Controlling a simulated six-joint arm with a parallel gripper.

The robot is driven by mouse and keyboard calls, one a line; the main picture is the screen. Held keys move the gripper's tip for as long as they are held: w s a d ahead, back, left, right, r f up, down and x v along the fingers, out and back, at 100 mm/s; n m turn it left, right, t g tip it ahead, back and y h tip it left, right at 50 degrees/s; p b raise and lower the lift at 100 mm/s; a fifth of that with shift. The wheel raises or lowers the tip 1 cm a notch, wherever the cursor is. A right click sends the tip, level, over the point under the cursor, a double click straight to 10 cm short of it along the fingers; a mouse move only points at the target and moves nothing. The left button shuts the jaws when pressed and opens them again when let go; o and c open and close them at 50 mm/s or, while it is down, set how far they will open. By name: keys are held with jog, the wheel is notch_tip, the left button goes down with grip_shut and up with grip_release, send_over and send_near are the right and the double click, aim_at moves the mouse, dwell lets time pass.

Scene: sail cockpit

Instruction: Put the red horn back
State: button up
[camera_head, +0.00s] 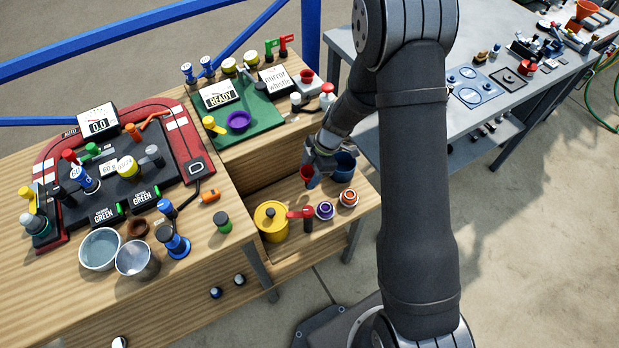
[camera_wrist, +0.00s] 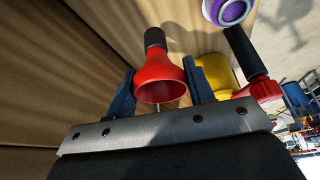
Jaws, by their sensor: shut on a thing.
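The red horn (camera_wrist: 160,78) has a flared red bell and a black bulb end. In the wrist view it lies between the two blue fingers of my gripper (camera_wrist: 157,70), which is shut on it. In the head view my gripper (camera_head: 316,170) is over the lower wooden shelf at the right end of the bench. Only a small red part of the horn (camera_head: 306,173) shows there, beside a finger. I cannot tell whether the horn touches the shelf.
A dark blue cup (camera_head: 345,170) stands close right of my gripper. A yellow pot (camera_head: 271,220), a red piece with a dark handle (camera_head: 300,213), a purple-and-white ring (camera_head: 324,210) and an orange-and-white ring (camera_head: 348,198) stand nearer. A green board (camera_head: 262,122) lies on the upper level.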

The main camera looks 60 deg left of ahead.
jog(key=shift+f, duration=1.4)
jog(key=shift+f, duration=0.2)
jog(key=o, duration=1.1)
jog(key=v, duration=1.2)
jog(key=shift+r, duration=0.2)
jog(key=shift+f, duration=0.1)
